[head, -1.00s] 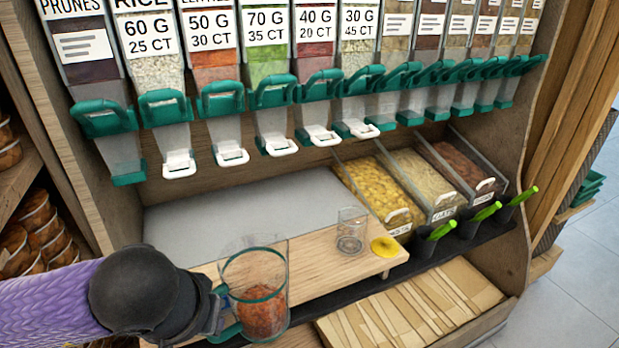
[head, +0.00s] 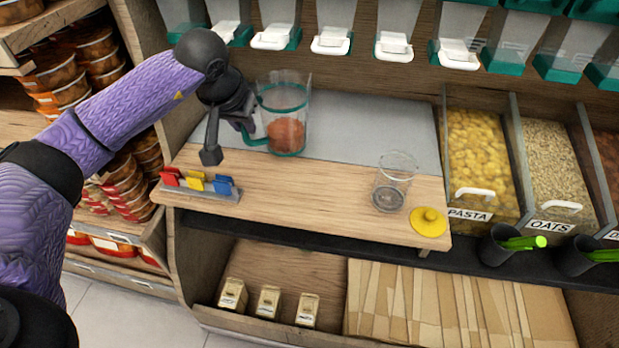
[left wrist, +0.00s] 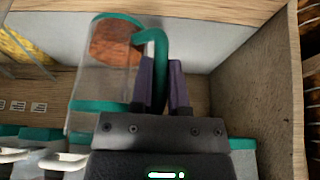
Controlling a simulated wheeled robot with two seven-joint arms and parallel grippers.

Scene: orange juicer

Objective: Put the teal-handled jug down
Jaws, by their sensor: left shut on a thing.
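The clear jug (head: 284,110) with teal bands and a teal handle holds reddish-brown contents. It is upright at the back left of the wooden board, by the grey surface (head: 350,125); I cannot tell whether its base touches. My left gripper (head: 247,117) is left of the jug and shut on its handle. In the left wrist view, the dark fingers (left wrist: 161,85) close around the teal handle (left wrist: 160,38), and the jug body (left wrist: 103,75) is left of them. My right gripper is not in view.
The wooden board (head: 310,185) holds a clear empty glass (head: 394,182), a yellow lid (head: 428,221) and a rack of coloured clips (head: 200,186). Dispensers with white catches (head: 330,40) hang above. Pasta (head: 478,155) and oats bins (head: 555,165) stand right. The board's middle is clear.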

